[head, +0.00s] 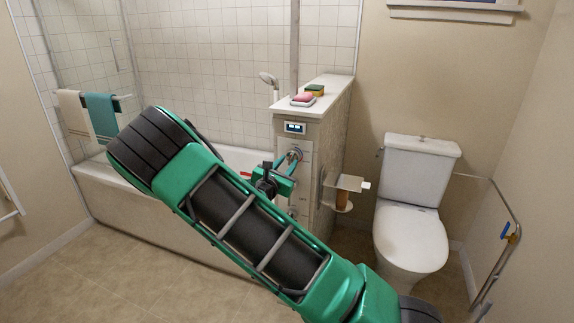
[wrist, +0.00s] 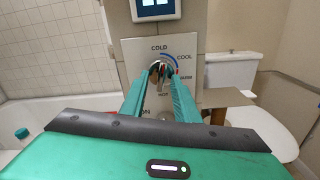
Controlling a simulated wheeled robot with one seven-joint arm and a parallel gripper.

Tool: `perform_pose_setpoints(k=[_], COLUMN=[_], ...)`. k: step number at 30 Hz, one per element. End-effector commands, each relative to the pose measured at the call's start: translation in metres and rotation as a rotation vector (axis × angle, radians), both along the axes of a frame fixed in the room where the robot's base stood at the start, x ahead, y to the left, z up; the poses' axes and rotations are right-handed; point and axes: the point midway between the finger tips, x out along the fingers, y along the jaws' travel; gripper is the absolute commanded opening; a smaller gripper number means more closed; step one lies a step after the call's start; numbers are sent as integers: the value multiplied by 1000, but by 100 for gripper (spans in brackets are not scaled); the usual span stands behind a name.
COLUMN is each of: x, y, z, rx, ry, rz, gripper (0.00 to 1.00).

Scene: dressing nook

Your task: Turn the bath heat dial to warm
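The bath heat dial (wrist: 160,69) is a round metal knob on a light grey panel (wrist: 134,52) in the wrist view. COLD is printed above it, COOL at upper right and WARM at right, with a blue-to-red arc beside it. The lower lettering is partly hidden by my fingers. I cannot tell which mark the dial points at. My gripper (wrist: 158,80) has its two teal fingers apart, one on each side of the dial, tips close to it. I cannot see clear contact. In the head view my gripper (head: 287,161) is at the panel, by the dial (head: 297,154).
A small display (head: 295,127) sits above the dial. The ledge on top (head: 320,92) holds a pink soap and a green-yellow sponge. The bathtub (head: 130,200) is left; a paper holder (head: 347,183) and toilet (head: 412,235) are right. Floor shows at left.

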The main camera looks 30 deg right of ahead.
Motion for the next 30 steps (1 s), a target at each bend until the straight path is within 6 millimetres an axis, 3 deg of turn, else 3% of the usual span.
perform_pose_setpoints(k=[12,13,16,17,30], x=[5,5,5,5,6], y=[-8,-8,-8,-8,-8], z=[0,0,0,0,1], rx=[0,0,0,0,34], ry=[1,1,1,0,-45], rz=[-1,-1,-1,-1,0], gripper=[28,26,2,0,0])
